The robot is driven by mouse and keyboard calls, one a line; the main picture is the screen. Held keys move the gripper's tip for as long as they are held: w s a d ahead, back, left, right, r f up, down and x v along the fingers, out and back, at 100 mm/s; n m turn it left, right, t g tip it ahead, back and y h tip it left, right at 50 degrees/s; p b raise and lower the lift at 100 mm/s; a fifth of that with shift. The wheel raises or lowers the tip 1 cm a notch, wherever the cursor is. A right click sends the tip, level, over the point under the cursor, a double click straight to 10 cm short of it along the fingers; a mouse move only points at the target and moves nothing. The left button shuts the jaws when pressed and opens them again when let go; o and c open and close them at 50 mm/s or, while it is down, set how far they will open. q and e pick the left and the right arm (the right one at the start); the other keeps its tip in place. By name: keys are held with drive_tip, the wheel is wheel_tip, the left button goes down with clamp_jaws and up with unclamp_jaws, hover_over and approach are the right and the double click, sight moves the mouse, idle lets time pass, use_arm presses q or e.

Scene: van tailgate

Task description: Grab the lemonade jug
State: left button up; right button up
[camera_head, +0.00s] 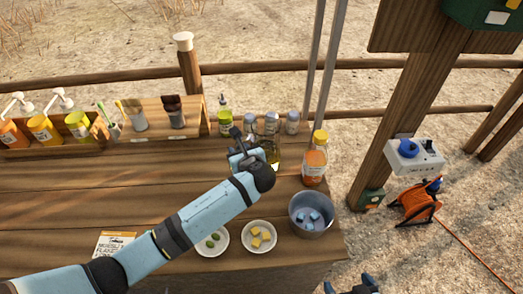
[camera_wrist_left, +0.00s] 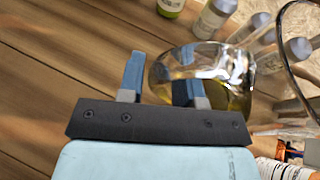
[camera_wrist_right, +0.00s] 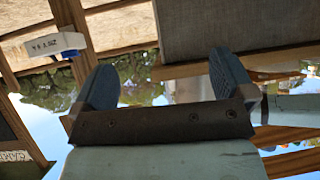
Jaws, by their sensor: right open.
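The lemonade jug (camera_head: 274,160) is clear glass with yellow liquid. It stands on the wooden counter, partly hidden by my left gripper (camera_head: 240,140). In the left wrist view the jug (camera_wrist_left: 225,75) lies at the finger tips. One finger of my left gripper (camera_wrist_left: 158,80) is beside the jug's left edge. The other overlaps the glass; I cannot tell whether it is inside, behind or in front. The fingers are part-way apart, and a firm hold is not clear. My right gripper (camera_wrist_right: 165,85) is open and empty, and shows at the bottom edge of the head view (camera_head: 352,285).
Several capped bottles (camera_head: 271,122) stand behind the jug. An orange bottle (camera_head: 314,162) and a metal pot (camera_head: 311,226) stand to its right. Two small plates (camera_head: 247,245) sit in front. A condiment rack (camera_head: 155,135) is at the left. The counter's left middle is clear.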

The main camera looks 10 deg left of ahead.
use_arm(q)
clamp_jaws()
drive_tip(key=shift+s+a+f, duration=0.1)
drive_tip(key=shift+f, duration=0.1)
idle(0.8)
drive_tip(key=shift+r, duration=0.15)
